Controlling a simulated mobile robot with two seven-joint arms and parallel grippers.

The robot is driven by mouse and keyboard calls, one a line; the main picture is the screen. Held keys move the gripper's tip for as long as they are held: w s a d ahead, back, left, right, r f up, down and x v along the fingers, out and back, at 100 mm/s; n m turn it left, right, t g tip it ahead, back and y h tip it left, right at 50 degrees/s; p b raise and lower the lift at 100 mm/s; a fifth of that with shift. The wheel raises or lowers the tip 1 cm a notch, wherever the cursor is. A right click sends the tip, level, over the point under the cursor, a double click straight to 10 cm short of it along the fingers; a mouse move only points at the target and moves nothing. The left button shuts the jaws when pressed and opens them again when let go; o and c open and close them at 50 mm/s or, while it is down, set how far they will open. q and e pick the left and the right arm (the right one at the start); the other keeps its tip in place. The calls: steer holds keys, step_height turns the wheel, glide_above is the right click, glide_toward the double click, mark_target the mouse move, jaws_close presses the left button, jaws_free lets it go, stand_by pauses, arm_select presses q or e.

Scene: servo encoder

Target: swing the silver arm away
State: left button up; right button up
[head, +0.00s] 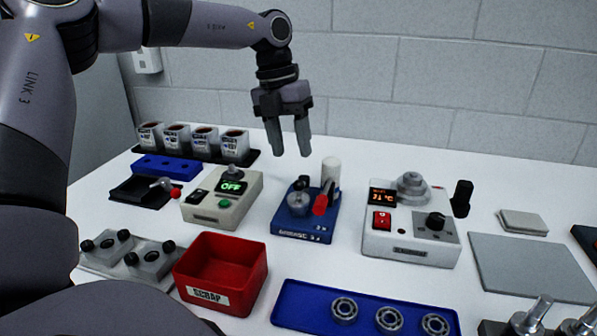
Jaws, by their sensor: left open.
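My left gripper (289,138) hangs in the air, fingers pointing down, open with a gap between its fingertips. It appears above and behind the small blue device (303,236), touching nothing. The blue device carries a round metal part, a white cylinder (331,171) and a lever with a red grip (320,206). Farther left, a short silver arm (161,184) with a red knob (176,193) sits at a black base (140,193). I cannot tell for sure which lever is the task's silver arm. My right gripper is not in view.
A beige box reading OFF (222,205) stands left of the blue device, a white control box (411,239) right of it. A red scrap bin (221,281) and a blue bearing tray (290,310) lie in front. White cups (235,146) stand back left.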

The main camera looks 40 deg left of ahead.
mark_target(302, 185)
arm_select(q)
steer(key=shift+w+d+f, duration=0.1)
steer(key=shift+d+f, duration=0.15)
steer(key=shift+f, duration=0.9)
steer(key=shift+d+f, duration=0.2)
steer(key=shift+f, duration=0.95)
steer(key=shift+w+d+f, duration=0.1)
steer(key=shift+d+f, duration=0.15)
steer(key=shift+f, duration=0.9)
jaws_close()
